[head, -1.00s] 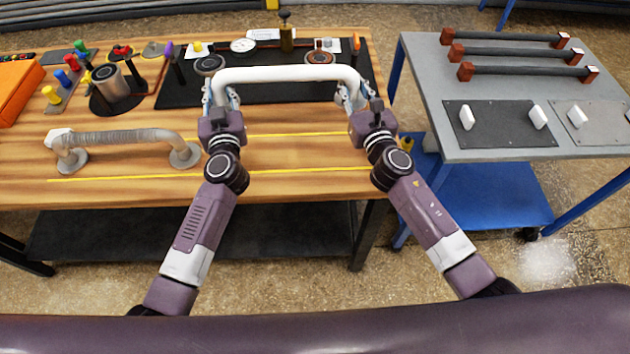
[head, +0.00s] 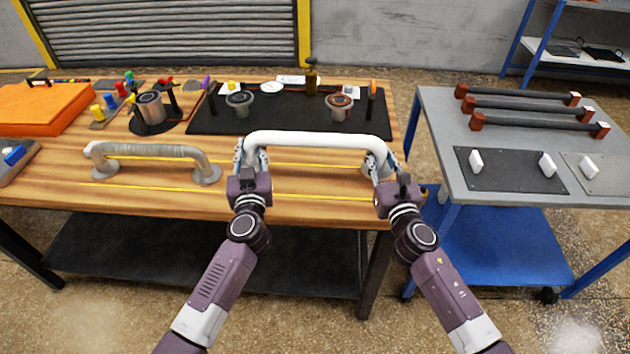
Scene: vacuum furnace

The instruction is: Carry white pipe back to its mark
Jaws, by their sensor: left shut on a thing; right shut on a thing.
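The white pipe (head: 315,138) is a U-shaped tube with bent-down ends, in the middle of the head view over the wooden table (head: 130,198). My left gripper (head: 252,162) is shut on its left leg. My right gripper (head: 378,168) is shut on its right leg. The pipe is level, its long span running left to right. The grippers hide most of its lower ends, so I cannot tell whether they touch the table. Two yellow lines (head: 315,197) run along the tabletop beneath and behind the pipe.
A grey wrapped pipe (head: 150,150) stands left on the table. Behind the white pipe lies a black mat (head: 215,123) with two flanged ports (head: 240,104) and a brass bottle (head: 311,78). A grey cart (head: 440,115) with several dark bars (head: 530,109) stands right, across a gap.

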